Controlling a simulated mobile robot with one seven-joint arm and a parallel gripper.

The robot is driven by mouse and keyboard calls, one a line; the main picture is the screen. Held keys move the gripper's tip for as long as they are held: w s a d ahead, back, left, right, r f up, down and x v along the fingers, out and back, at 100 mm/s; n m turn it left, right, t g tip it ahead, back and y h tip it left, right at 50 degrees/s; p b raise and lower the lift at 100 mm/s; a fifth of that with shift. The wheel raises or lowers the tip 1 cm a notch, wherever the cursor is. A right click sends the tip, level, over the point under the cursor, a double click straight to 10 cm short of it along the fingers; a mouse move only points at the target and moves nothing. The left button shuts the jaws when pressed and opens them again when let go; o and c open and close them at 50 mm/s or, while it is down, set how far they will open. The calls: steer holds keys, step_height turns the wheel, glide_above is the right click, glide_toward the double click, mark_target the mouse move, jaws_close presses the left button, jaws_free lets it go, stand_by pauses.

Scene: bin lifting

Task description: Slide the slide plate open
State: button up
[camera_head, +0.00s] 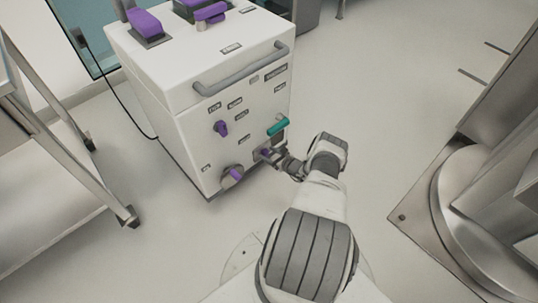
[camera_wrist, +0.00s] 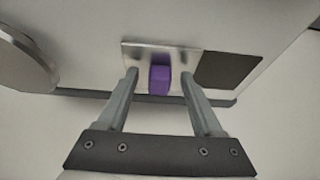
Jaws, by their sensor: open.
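The slide plate (camera_wrist: 138,53) is a shiny metal plate on the front of the white box, with a purple knob (camera_wrist: 160,80) standing out from it. A dark rectangle (camera_wrist: 230,70) lies directly to its right; I cannot tell whether it is a recess or a flat panel. My gripper (camera_wrist: 160,74) is open, with one finger on each side of the purple knob and a visible gap on both sides. In the head view my gripper (camera_head: 277,159) is at the lower front of the box and partly hides the slide plate (camera_head: 261,153).
The white box (camera_head: 190,135) also carries a green handle (camera_head: 277,126) just above my gripper, a round dial with a purple grip (camera_head: 232,175) to the left, a purple knob (camera_head: 221,128) and a grey bar handle (camera_head: 240,72). A metal cart (camera_head: 75,165) stands left.

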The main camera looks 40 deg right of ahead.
jaws_close()
stand_by(1.4)
